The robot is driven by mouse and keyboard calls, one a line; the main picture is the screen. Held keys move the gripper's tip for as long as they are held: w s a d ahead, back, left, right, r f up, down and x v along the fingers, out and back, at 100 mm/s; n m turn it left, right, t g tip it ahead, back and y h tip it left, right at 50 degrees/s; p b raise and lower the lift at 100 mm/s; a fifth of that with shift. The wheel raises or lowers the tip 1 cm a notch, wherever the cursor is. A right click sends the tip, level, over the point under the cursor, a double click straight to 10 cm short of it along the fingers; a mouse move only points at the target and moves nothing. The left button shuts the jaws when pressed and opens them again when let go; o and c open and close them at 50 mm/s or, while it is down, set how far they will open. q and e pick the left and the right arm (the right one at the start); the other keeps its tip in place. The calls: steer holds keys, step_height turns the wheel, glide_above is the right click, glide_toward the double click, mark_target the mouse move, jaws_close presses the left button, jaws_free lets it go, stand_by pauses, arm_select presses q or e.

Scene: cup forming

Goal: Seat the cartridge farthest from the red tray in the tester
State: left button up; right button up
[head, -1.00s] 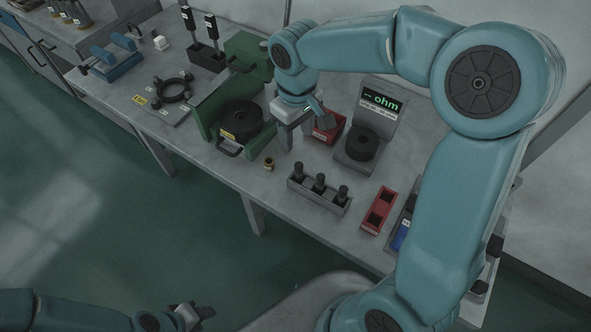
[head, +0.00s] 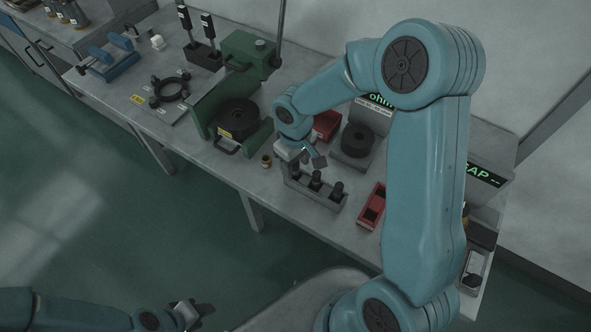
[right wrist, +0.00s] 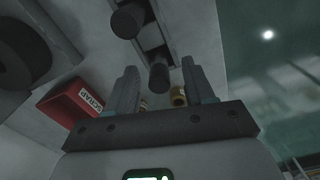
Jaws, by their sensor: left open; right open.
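The grey rack (head: 308,192) holds three dark cartridges upright. The red tray (head: 371,206) lies just right of it, so the rack's leftmost cartridge (head: 296,171) is farthest from the tray. My right gripper (head: 307,158) is open over that end of the rack. In the right wrist view, the end cartridge (right wrist: 158,76) shows between the open fingers (right wrist: 161,88), with another cartridge (right wrist: 128,20) beyond. I cannot tell whether the fingers touch it. The tester (head: 357,141), with a dark round seat and an ohm display, stands behind the rack, partly hidden by my arm. My left gripper (head: 190,314) is open, away from the table.
A red scrap bin (head: 326,124) stands close behind my right gripper. A small brass part (head: 266,161) stands left of the rack. A green press (head: 240,105) stands further left. A CAP display (head: 484,175) is at right.

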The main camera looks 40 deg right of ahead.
steer(key=shift+w+f, duration=0.1)
steer(key=shift+w, duration=0.05)
jaws_close()
